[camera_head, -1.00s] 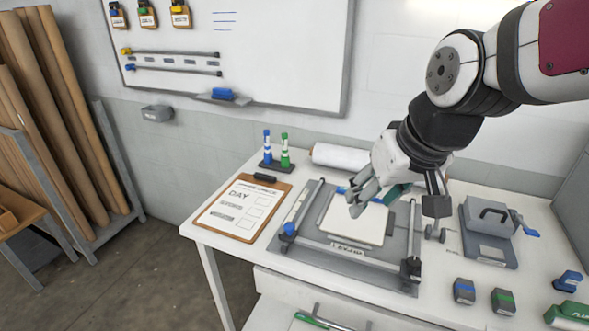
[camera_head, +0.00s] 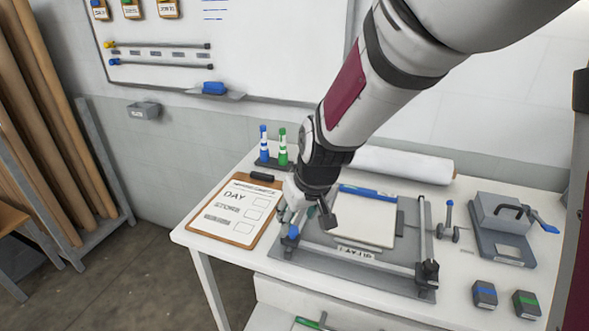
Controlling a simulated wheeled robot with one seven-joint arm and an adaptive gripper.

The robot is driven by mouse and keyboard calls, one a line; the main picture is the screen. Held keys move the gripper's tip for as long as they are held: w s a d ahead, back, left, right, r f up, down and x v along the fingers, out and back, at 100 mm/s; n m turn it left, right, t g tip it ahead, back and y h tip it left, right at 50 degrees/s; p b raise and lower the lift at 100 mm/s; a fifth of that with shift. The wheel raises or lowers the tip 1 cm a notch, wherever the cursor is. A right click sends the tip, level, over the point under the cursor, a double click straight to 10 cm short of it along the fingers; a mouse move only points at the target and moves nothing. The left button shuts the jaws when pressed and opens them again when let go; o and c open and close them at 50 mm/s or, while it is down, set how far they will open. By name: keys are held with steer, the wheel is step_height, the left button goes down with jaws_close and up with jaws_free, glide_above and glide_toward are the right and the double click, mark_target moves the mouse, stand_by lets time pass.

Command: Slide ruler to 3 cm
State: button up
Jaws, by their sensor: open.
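The flat grey press frame (camera_head: 402,284) lies on the white table, with a pale sheet stack (camera_head: 362,222) on its bed. A small blue knob (camera_head: 293,232) stands at the frame's front left corner, at the near end of the left side rail. This rail looks like the ruler, but the arm hides most of it, and no scale marks are readable. My gripper (camera_head: 284,213) is open, just above and behind the blue knob, pointing down. I cannot tell whether a finger touches the knob.
A clipboard (camera_head: 230,226) lies left of the frame. Blue and green markers stand in a holder (camera_head: 272,163) behind. A white roll (camera_head: 405,163) lies at the back. A grey machine with a blue lever (camera_head: 503,218) and two small blocks (camera_head: 485,293) are at right.

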mark_target(293, 229)
steer(key=b+x, duration=0.1)
steer(key=x, duration=0.5)
steer(key=shift+d, duration=0.1)
jaws_close()
